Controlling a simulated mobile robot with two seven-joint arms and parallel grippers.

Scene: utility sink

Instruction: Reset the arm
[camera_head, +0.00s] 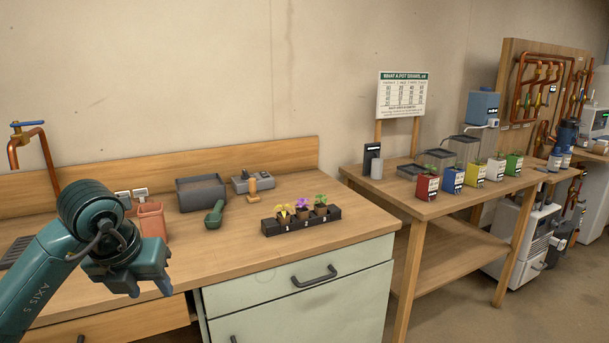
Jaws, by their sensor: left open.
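My left arm comes in from the lower left, and its dark teal gripper (150,287) is over the front edge of the wooden counter (245,242). Its fingers point down and to the right, open, with nothing visible between them. The gripper is in front of a terracotta pot (152,220) and apart from the things on the counter. My right gripper is not in the view.
A copper tap (32,136) stands at the far left. A grey bin (201,192), a green scoop (214,214) and a black tray with small plants (300,225) sit on the counter. A second table (440,203) with coloured pots is at right. The counter's front middle is clear.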

